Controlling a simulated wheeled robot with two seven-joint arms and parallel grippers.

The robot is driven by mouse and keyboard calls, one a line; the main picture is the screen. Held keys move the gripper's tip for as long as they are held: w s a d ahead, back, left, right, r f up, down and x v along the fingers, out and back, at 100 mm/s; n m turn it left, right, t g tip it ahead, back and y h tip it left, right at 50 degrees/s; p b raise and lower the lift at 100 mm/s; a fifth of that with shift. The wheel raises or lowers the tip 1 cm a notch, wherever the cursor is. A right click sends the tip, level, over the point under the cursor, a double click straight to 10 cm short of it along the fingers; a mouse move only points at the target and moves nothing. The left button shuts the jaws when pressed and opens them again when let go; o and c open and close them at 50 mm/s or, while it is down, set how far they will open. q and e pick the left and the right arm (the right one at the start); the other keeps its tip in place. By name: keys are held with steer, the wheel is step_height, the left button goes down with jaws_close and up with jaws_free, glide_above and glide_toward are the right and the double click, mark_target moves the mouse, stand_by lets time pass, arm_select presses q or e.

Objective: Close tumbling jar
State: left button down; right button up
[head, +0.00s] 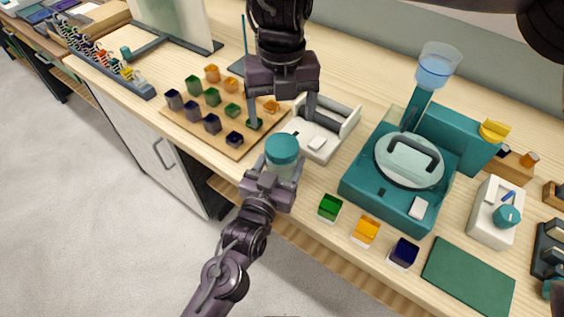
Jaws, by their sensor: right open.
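The tumbling jar (284,170) is a small clear jar with a teal lid (282,149) on its top. It is upright near the front edge of the bench. My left gripper (281,172) comes from below in the head view and has its fingers on both sides of the jar body, shut on it. My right gripper (282,120) comes from the top, open and empty, its two fingers spread above and behind the lid. I cannot tell how tightly the lid sits.
A wooden board (222,139) with several coloured blocks lies left of the jar. A white tray (322,132) is just behind it. A teal machine (385,199) stands to the right. Green, orange and dark blue cubes (365,232) line the front edge. A green mat (468,276) lies lower right.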

mark_target(282, 144)
steer(key=shift+f, duration=4.05)
steer(key=c, duration=1)
steer(key=shift+c, duration=0.2)
steer(key=o, duration=1.2)
steer(key=shift+r, duration=0.1)
step_height(282, 144, up, 12)
steer(key=shift+f, duration=0.1)
